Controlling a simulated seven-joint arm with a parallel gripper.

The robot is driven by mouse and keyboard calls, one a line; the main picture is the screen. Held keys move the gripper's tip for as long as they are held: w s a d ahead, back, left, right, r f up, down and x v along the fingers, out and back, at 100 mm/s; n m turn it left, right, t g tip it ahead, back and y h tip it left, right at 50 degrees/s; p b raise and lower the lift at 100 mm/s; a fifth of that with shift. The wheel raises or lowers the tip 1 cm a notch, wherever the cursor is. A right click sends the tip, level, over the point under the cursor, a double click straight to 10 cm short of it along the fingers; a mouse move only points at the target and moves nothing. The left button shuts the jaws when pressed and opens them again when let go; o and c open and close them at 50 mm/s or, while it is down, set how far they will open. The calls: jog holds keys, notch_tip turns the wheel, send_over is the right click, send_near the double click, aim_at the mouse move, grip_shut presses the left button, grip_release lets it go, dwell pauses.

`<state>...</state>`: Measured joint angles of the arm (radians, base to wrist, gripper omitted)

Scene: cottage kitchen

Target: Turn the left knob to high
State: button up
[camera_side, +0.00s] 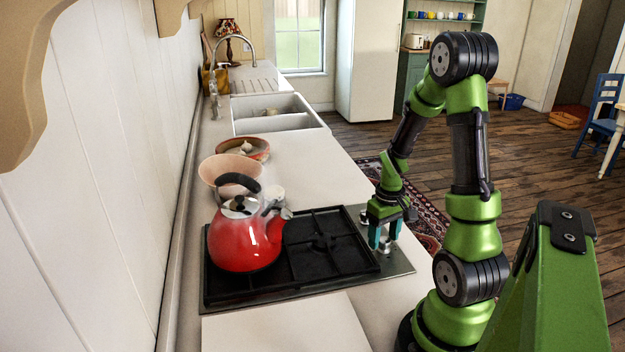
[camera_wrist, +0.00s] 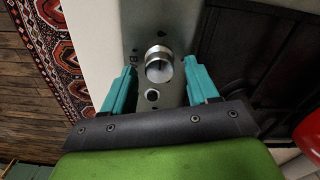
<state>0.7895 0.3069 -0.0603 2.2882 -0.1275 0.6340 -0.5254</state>
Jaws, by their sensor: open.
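In the wrist view a round silver knob (camera_wrist: 159,62) stands on the hob's steel strip (camera_wrist: 137,28). My gripper (camera_wrist: 159,66) is open, with one teal finger on each side of this knob. Small gaps show between the fingers and the knob, and I see no clear contact. In the side view my gripper (camera_side: 383,247) points down over the right strip of the hob (camera_side: 398,262). The fingers hide much of the knob area there. I cannot tell the knob's setting.
A red kettle (camera_side: 240,243) stands on the left of the black grate (camera_side: 318,262). Bowls (camera_side: 232,170) stand behind it, and a sink (camera_side: 275,112) lies farther back. A patterned rug (camera_side: 428,213) lies on the floor to the right.

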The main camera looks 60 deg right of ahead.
aim_at(383, 238)
notch_tip(383, 238, up, 17)
dwell(0.4)
jog(key=w+a+r+n+t+y, duration=0.1)
jog(key=a+r+t, duration=0.1)
jog(key=a, duration=1.1)
jog(key=w+a+r+t+y, duration=0.1)
jog(key=a+t, duration=0.4)
jog(key=a, duration=0.8)
notch_tip(383, 238, up, 2)
jog(key=shift+w+r+n, duration=0.1)
jog(key=shift+w+n, duration=0.3)
jog(key=shift+w, duration=0.2)
